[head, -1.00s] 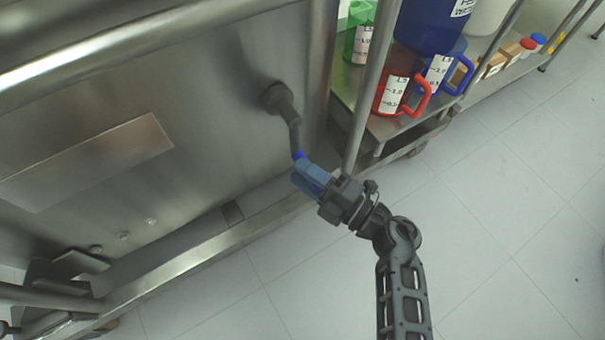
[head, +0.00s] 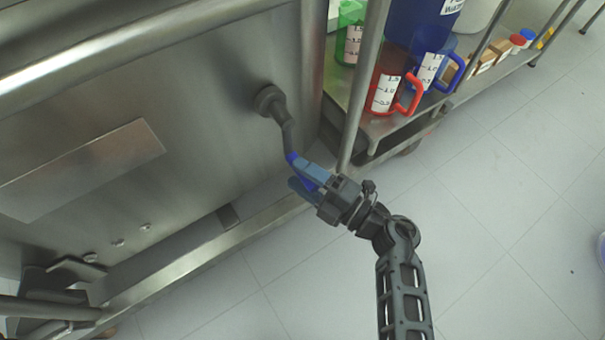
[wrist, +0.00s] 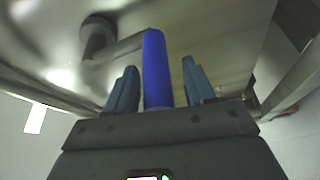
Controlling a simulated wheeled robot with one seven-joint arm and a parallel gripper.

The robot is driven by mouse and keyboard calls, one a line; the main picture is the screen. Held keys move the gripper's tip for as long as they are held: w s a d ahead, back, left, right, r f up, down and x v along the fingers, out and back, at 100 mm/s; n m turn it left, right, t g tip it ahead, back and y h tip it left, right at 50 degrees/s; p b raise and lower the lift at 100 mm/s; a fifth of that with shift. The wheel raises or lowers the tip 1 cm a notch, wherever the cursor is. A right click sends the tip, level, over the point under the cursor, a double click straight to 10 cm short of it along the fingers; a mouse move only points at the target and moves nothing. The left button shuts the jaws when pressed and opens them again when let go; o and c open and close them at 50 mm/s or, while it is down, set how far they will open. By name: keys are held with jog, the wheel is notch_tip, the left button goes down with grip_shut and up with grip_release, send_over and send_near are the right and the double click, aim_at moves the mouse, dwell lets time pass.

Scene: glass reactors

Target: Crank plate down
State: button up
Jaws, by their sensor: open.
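The crank is a dark grey arm (head: 287,136) running down from a round hub (head: 268,100) on the steel panel. It ends in a blue handle (head: 292,157), which also stands upright in the wrist view (wrist: 156,68). My gripper (head: 300,174) is open at the handle. In the wrist view its two blue-grey fingers (wrist: 158,85) stand on either side of the handle, with gaps showing on both sides. The lower part of the handle is hidden by the gripper in the head view. The plate that the crank drives cannot be made out for certain.
A steel rail (head: 130,48) crosses above the panel, and a frame bar (head: 190,243) runs below it. A shelf to the right holds red (head: 389,84) and blue (head: 440,70) jugs behind a steel post (head: 360,90).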

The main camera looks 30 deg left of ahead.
jog(key=d+p, duration=0.1)
jog(key=d, duration=0.6)
jog(key=shift+d+f+p, duration=0.25)
jog(key=shift+f+p, duration=0.1)
jog(key=shift+p, duration=0.05)
jog(key=s+d+r+m+t+h, duration=0.55)
jog(key=s+d+m, duration=0.35)
jog(key=d+m, duration=0.2)
jog(key=s+d+r+m+t+h, duration=0.4)
jog(key=s+d+r+m+h, duration=0.25)
jog(key=s+d+m, duration=0.35)
jog(key=s+d+r+m+t+h, duration=0.5)
jog(key=s+d+m+h, duration=0.25)
jog(key=d+m, duration=0.4)
notch_tip(320, 180, up, 28)
jog(key=p, duration=2.7)
jog(key=shift+s+a+r+m+p, duration=0.25)
jog(key=shift+m+p, duration=0.15)
jog(key=shift+m, duration=0.05)
jog(key=shift+y, duration=0.25)
